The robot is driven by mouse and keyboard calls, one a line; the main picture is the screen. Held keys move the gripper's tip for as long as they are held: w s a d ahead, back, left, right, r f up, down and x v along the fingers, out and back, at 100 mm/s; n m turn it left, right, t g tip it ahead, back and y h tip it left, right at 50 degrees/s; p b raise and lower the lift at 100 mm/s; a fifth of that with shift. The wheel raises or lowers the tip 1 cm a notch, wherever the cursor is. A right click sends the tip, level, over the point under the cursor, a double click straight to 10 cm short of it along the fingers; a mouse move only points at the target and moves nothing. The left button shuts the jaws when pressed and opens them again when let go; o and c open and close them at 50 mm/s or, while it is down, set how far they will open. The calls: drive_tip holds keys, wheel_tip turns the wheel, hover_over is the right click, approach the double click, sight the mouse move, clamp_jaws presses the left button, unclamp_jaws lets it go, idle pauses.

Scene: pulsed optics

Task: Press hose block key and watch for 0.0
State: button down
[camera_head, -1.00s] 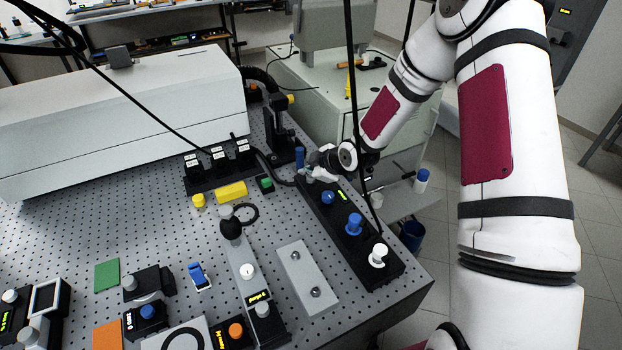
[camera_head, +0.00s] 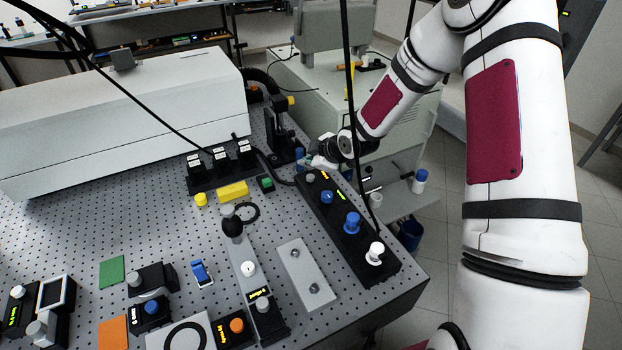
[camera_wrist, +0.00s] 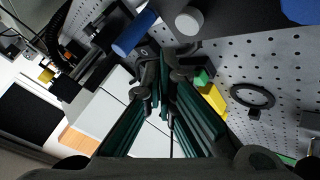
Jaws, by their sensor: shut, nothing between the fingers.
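The long black block (camera_head: 346,233) lies along the right edge of the perforated table. A grey round key (camera_head: 310,177) sits at its far end, with two blue knobs and a white knob nearer. In the wrist view my gripper (camera_wrist: 165,65) is shut and empty. A pale round cap (camera_wrist: 188,20), apparently the grey key, is past the fingertips.
A blue cylinder (camera_head: 299,156) stands close beside my gripper. Black mounts (camera_head: 220,168), a yellow block (camera_head: 232,191) and a small green-topped block (camera_head: 266,184) lie left. A grey plate (camera_head: 306,280) lies left of the black block. A dark cable hangs ahead of the block.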

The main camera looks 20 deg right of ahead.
drive_tip(key=shift+r+p, duration=0.7)
drive_tip(key=shift+r, duration=1.55)
wheel_tip(320, 180, up, 11)
drive_tip(key=m+g+h+b, duration=0.1)
drive_tip(key=m+h, duration=0.2)
hover_over(309, 178)
drive_tip(key=s+d, duration=0.2)
drive_tip(key=s, duration=0.5)
drive_tip(key=s+d+r+m+h, duration=0.1)
drive_tip(key=s+r+m+h, duration=0.15)
drive_tip(key=s+r, duration=0.55)
drive_tip(key=s+a+r+m+g+y+b, duration=0.1)
drive_tip(key=s+m, duration=0.3)
drive_tip(key=s, duration=0.7)
drive_tip(key=s+a+r+m+y+b, duration=0.1)
drive_tip(key=s+r+m, duration=0.2)
drive_tip(key=s, duration=0.8)
drive_tip(key=shift+a+m+g, duration=0.2)
drive_tip(key=shift+m+g, duration=0.2)
drive_tip(key=shift+m, duration=0.15)
drive_tip(key=shift+r, duration=0.1)
